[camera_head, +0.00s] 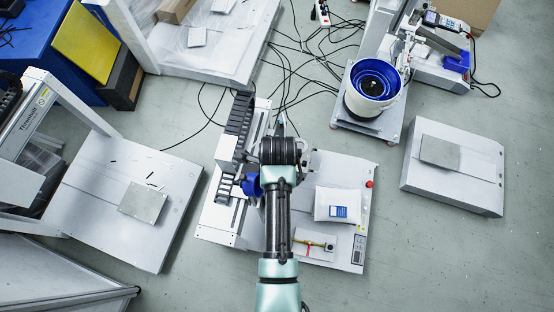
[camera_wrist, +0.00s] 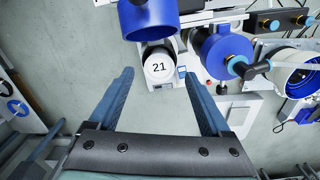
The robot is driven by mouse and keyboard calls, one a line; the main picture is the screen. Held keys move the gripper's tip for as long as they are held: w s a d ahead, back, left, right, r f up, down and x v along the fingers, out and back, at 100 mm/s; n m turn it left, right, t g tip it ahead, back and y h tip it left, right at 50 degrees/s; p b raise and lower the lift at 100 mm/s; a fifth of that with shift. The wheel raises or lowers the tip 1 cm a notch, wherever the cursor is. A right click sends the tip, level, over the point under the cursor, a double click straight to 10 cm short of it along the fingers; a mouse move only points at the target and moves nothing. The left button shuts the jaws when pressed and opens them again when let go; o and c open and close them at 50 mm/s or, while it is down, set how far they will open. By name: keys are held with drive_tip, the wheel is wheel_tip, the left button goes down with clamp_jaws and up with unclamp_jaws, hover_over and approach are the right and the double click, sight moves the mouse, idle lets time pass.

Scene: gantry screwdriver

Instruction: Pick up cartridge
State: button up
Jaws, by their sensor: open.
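In the wrist view, a white round face marked "21" (camera_wrist: 158,66) lies beyond and between my fingers. It looks like the end of a cylindrical part, possibly the cartridge, though I cannot be sure. A blue cylinder with a dark open end (camera_wrist: 148,20) sits just above it in the picture. Another blue cylinder (camera_wrist: 222,55) is to its right. My gripper (camera_wrist: 157,68) is open, with nothing seen between its two blue-grey fingers. In the head view my own arm covers the gripper and much of the machine below it, and no "21" face shows.
The gantry machine's white base (camera_head: 345,175) carries a white bag-like item (camera_head: 337,205) and a small yellow-handled tool (camera_head: 318,244). A blue-rimmed bowl feeder (camera_head: 375,80) stands at the upper right. A low white platform (camera_head: 455,180) is at the right. Black cables cross the floor behind.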

drive_tip(key=shift+f, duration=1.4)
clamp_jaws()
